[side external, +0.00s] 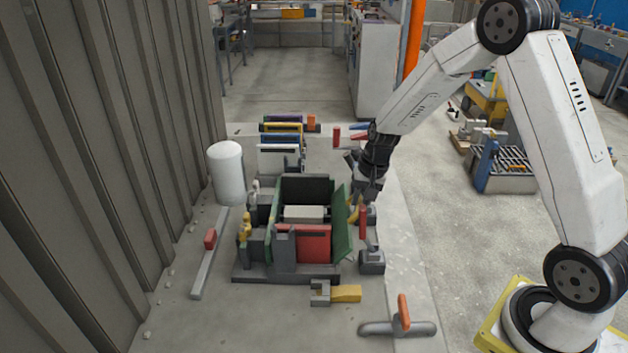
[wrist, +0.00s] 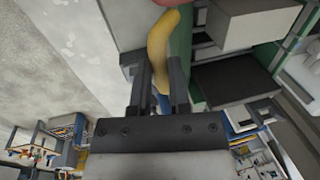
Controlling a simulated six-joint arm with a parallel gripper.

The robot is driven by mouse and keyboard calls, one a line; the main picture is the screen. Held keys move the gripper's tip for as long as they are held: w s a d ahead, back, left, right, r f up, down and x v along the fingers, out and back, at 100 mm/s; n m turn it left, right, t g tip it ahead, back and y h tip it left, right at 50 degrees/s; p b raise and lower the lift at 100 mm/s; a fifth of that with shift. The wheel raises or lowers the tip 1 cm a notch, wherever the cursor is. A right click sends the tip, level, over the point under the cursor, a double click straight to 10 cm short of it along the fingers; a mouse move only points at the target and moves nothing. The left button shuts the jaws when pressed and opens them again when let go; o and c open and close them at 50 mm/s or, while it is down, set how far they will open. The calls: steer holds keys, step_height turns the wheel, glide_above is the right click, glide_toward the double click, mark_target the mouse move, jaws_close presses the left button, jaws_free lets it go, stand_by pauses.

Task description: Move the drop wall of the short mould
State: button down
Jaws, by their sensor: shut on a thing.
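The mould (side external: 285,279) stands on the floor slab, with a dark back wall, a red front wall and a pale block inside. Its green drop wall (side external: 342,240) is on the right side, tilted outward at the top. A yellow curved handle (side external: 352,212) is beside that wall's upper edge. My gripper (side external: 367,198) is at this handle, on the wall's outer side. In the wrist view the fingers (wrist: 158,85) are shut on the yellow handle (wrist: 161,42), and the green wall (wrist: 181,40) shows beside it. The wall's lower edge is partly hidden.
A red-handled clamp (side external: 362,222) stands close right of the drop wall. A grey and yellow clamp (side external: 335,293) and an orange-handled tool (side external: 402,312) lie in front. A white cylinder (side external: 226,172) and corrugated wall (side external: 90,150) are left. Coloured panels (side external: 282,128) stand behind.

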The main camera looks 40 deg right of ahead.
steer(key=shift+s+d+f, duration=0.45)
steer(key=shift+s+f, duration=0.15)
steer(key=c, duration=0.6)
jaws_free()
steer(key=shift+r, duration=0.1)
steer(key=shift+w+r, duration=0.1)
steer(key=shift+w, duration=0.05)
steer(key=shift+r, duration=0.2)
steer(key=shift+s+d+r, duration=0.15)
steer(key=shift+r, duration=1.05)
steer(key=shift+s+d+r, duration=0.15)
steer(key=shift+s+r, duration=0.05)
steer(key=shift+r, duration=1.05)
steer(key=shift+s+d+r, duration=0.15)
steer(key=shift+r, duration=1.05)
